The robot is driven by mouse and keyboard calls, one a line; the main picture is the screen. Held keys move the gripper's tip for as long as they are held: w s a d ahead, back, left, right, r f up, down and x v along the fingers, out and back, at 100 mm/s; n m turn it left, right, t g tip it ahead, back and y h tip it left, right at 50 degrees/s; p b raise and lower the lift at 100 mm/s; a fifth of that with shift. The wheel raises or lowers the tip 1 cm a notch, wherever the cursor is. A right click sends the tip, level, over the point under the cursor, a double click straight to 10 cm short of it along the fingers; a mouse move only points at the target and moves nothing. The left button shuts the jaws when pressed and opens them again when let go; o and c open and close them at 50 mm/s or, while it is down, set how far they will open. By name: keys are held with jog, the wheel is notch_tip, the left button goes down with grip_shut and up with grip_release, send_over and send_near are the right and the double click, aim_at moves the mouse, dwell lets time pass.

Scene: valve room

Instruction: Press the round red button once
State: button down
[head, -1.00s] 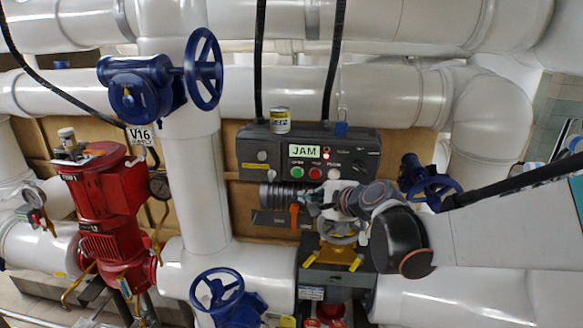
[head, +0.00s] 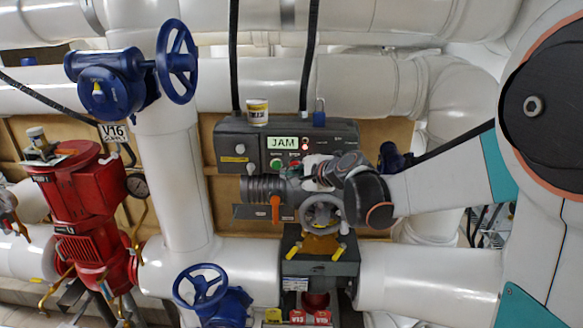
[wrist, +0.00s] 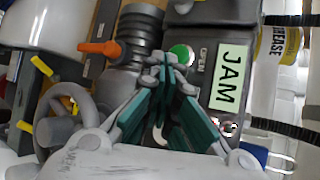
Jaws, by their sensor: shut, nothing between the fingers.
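The round red button (head: 295,163) is on the front of a dark grey control box (head: 230,128), just right of the round green button (head: 276,164). In the head view it is small and close to my gripper (head: 286,173). My gripper is shut and empty, with its fingertips just below the buttons. In the wrist view, the closed fingers (wrist: 168,68) stand in front of the panel, tips near the green button (wrist: 183,54) marked OPEN. There the red button is hidden behind the fingers. I cannot tell whether the fingertips touch the panel.
A display (head: 283,143) above the buttons reads JAM. A yellow-labelled can (head: 257,112) and a blue padlock (head: 319,117) are on top of the box. An orange-handled valve (head: 275,207) and a grey handwheel (head: 322,213) sit close below. White pipes surround the box.

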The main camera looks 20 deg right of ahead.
jog(key=shift+w+d, duration=0.2)
jog(key=shift+w, duration=0.5)
jog(key=shift+w, duration=0.1)
dwell(1.0)
jog(key=shift+w+d+b, duration=0.15)
jog(key=shift+w+b, duration=0.15)
jog(key=shift+w+d, duration=0.15)
jog(key=shift+w, duration=0.25)
dwell(0.7)
jog(key=shift+s, duration=0.15)
jog(key=shift+s+a, duration=0.3)
jog(key=shift+s, duration=0.4)
jog(key=s, duration=0.1)
jog(key=s+a, duration=0.1)
jog(key=s, duration=0.2)
jog(key=shift+s+a, duration=0.25)
jog(key=shift+s, duration=0.1)
